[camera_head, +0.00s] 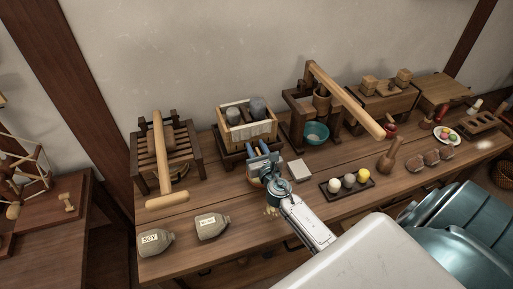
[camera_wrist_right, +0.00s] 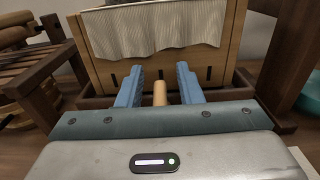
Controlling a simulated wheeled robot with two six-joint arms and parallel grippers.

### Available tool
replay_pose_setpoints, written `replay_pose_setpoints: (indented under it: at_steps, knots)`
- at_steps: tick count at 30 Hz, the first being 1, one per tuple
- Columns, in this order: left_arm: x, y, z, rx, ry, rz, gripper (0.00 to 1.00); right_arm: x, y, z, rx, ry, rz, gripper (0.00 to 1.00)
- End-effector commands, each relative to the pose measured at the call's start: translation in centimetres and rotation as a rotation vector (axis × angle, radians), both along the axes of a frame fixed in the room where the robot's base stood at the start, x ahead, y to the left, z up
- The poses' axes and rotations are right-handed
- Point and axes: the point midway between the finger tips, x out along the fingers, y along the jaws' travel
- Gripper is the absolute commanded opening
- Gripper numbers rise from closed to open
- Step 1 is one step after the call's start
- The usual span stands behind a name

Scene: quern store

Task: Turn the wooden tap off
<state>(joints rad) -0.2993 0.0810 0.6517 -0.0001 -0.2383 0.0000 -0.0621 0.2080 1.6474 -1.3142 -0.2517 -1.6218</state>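A wooden box (camera_wrist_right: 230,40) with white cloth over its front stands on a dark stand; the box also shows in the head view (camera_head: 222,135), with grey stones on it. A short round wooden peg (camera_wrist_right: 160,92), which looks like the tap, points out from the low front of the box. My right gripper (camera_wrist_right: 158,75) is open, its blue fingers on either side of the peg with gaps visible. In the head view my right gripper (camera_head: 264,165) hides the peg. Whether the tap is on or off cannot be told. My left gripper is not in view.
A small wooden tub (camera_head: 253,181) stands just below the right gripper. Lever press (camera_head: 345,97) with teal bowl (camera_head: 316,133) stands right of the box.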

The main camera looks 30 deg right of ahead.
Motion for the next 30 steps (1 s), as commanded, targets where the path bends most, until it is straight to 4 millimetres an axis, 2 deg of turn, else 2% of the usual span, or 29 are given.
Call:
replay_pose_setpoints:
  at_steps: [2,3,7,8,20,30]
  knots:
    - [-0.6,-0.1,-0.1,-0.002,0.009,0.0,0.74,0.0,0.0,0.0,0.0,0.0,0.0,0.33]
    - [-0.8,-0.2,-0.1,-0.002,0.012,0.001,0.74,0.0,0.0,0.0,0.0,0.0,0.0,0.29]
    - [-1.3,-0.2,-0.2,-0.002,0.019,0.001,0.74,0.0,0.0,0.0,0.0,0.0,0.0,0.03]
    - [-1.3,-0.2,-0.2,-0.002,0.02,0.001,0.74,0.0,0.0,0.0,0.0,0.0,0.0,0.0]
    - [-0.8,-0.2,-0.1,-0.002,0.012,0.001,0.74,-0.1,0.0,0.0,0.002,0.0,-0.047,0.0]
    - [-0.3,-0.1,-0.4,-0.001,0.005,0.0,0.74,-0.2,-0.3,-0.1,0.005,0.001,-0.282,0.0]
